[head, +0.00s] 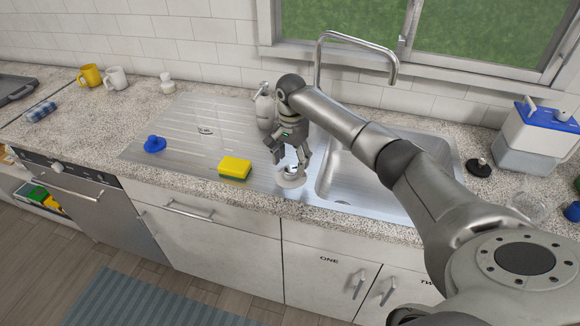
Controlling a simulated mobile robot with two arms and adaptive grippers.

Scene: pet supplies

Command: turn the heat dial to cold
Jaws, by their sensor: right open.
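A small round pale piece (291,181) with a shiny top sits on the metal surface at the left edge of the sink. It may be the heat dial; its markings and setting are too small to read. My right gripper (290,164) points down just above it, open, with its fingers around or beside the shiny top. I cannot tell if they touch it. A white round knob (57,167) also shows on the dark panel of the appliance at the left. My left gripper is not in view.
A yellow and green sponge (235,169) and a blue plug-like piece (154,145) lie on the drainboard (200,118). A grey bottle (264,112) stands behind my right gripper. The tall faucet (319,60) rises behind the sink basin (340,185).

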